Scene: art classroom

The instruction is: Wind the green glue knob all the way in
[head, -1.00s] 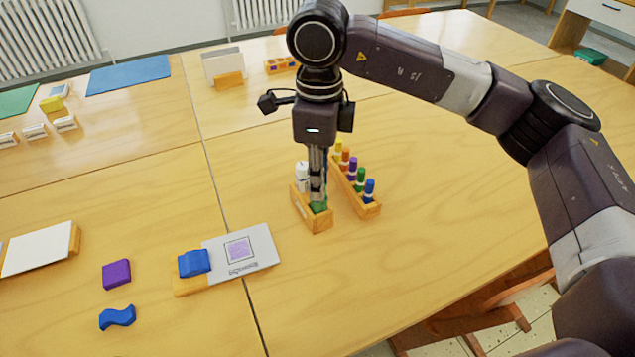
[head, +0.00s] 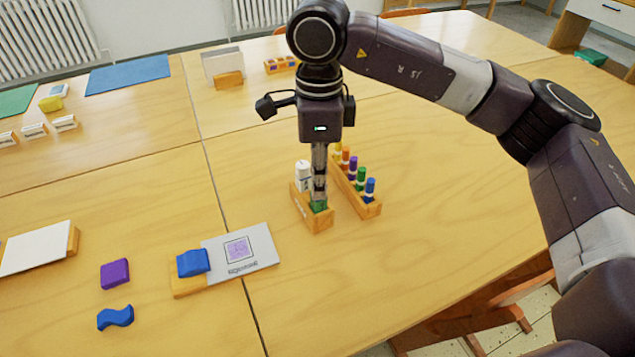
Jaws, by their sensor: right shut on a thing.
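The green glue knob (head: 318,206) is at the front of a small wooden holder (head: 319,225) on the table. My right gripper (head: 319,198) points straight down and is shut on the green knob from above, covering most of it. A white glue stick or bottle (head: 303,175) stands in the same holder behind the fingers. How far the knob is wound in cannot be seen. My left gripper is out of view.
A wooden rack (head: 368,210) of coloured markers stands close on the right. A card with a purple print (head: 262,248), a blue block (head: 193,262), a purple block (head: 115,273) and a blue wavy block (head: 115,318) lie to the left. The table right of the rack is clear.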

